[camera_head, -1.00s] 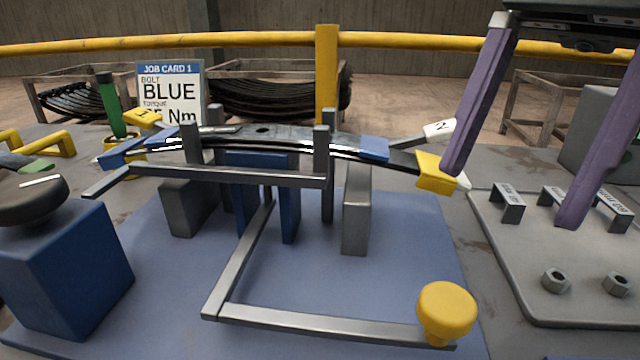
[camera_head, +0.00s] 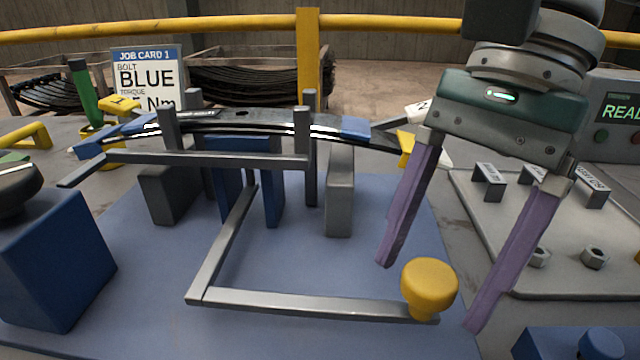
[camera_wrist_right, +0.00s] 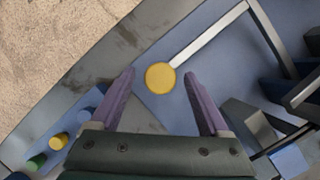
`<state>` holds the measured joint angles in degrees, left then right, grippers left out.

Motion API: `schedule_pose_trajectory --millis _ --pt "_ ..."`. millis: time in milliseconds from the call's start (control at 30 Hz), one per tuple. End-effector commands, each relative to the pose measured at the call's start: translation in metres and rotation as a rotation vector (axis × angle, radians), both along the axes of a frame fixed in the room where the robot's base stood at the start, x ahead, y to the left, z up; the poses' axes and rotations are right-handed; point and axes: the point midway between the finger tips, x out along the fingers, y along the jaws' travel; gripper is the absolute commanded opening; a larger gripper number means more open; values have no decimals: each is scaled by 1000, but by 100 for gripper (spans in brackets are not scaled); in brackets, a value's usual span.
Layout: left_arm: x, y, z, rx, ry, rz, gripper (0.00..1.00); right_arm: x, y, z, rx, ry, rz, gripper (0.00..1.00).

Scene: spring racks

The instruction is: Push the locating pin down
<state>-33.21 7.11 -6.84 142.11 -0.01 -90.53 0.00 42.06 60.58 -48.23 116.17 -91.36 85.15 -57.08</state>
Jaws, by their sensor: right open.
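A yellow round knob (camera_head: 429,283) sits at the end of a grey bent lever (camera_head: 310,303) in front of the spring fixture. My right gripper (camera_head: 428,295) is open, its two purple fingers pointing down on either side of the knob in the head view. In the right wrist view the knob (camera_wrist_right: 160,77) shows between the open fingertips; I cannot tell whether they touch it. The dark leaf spring (camera_head: 270,124) lies across the fixture, with a dark hole near its middle. No separate locating pin can be made out. My left gripper is not in view.
A blue block with a dark dial (camera_head: 50,255) stands at the left. A grey plate with hex nuts (camera_head: 593,258) lies at the right. A job card (camera_head: 148,85) and a green-handled tool (camera_head: 82,90) stand behind. The blue mat (camera_head: 290,260) is clear inside the lever.

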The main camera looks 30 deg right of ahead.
Motion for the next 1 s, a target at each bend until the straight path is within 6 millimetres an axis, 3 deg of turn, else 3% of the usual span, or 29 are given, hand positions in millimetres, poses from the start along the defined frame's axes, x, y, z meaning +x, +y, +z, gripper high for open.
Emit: schedule_pose_trajectory --millis 67,733,1000 --pt "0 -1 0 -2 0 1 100 0 0 0 0 0 0 76" --pt "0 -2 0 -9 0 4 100 0 0 1 0 0 0 1" --pt "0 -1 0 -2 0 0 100 0 0 1 1 0 0 0"
